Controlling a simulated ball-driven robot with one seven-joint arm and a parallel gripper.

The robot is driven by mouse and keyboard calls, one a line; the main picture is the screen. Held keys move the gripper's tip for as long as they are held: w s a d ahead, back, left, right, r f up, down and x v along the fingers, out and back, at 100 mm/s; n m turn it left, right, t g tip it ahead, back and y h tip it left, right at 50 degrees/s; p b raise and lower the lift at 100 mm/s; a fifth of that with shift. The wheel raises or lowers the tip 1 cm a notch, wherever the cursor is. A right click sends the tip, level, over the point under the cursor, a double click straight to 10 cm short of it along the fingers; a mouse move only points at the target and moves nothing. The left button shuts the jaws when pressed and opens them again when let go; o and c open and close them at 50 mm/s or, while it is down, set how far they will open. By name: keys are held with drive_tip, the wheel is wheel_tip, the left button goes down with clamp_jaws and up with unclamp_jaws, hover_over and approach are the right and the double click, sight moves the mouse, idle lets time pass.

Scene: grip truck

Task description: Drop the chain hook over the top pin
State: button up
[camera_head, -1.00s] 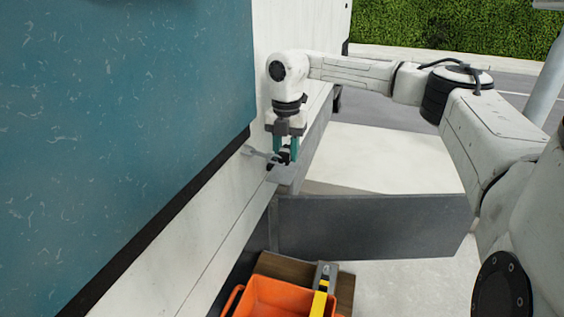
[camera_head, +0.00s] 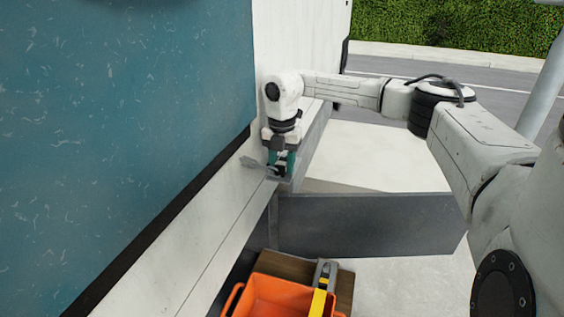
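My gripper (camera_head: 280,166) points down beside the truck's white side, its two teal fingers a little apart. A small dark piece (camera_head: 280,171) shows at and between the fingertips. It may be the chain hook, but it is too small to make out, and I cannot tell whether the fingers press on it. A grey flat bracket (camera_head: 253,162) sticks out from the truck side just left of the fingers. A small grey plate (camera_head: 282,180) lies just below the fingertips. I cannot make out the top pin or a chain.
A dark grey panel (camera_head: 365,224) juts out from the truck below the gripper. Pale pavement (camera_head: 385,155) to the right is clear.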

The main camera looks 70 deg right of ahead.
sight(282, 160)
drive_tip(key=o, duration=0.3)
drive_tip(key=shift+o, duration=0.2)
drive_tip(key=shift+f+b, duration=0.1)
drive_tip(key=shift+b, duration=0.4)
wheel_tip(282, 160, up, 11)
drive_tip(key=shift+w+d, duration=0.2)
drive_tip(key=shift+d, duration=0.15)
